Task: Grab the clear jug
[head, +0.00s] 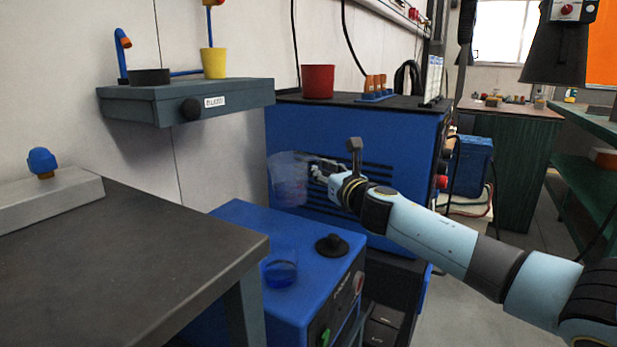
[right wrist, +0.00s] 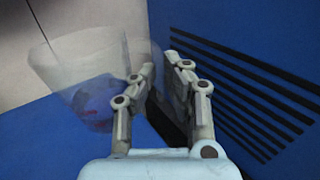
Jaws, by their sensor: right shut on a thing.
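The clear jug (head: 288,180) is see-through and hangs in the air in front of the large blue cabinet, above the lower blue box. My right gripper (head: 316,170) is at its right side and is shut on it. In the right wrist view the jug (right wrist: 85,75) shows to the left of my right gripper's fingers (right wrist: 165,75). I cannot tell which part of the jug lies between the fingers. My left gripper is in neither view.
A dark table (head: 110,260) is at left.

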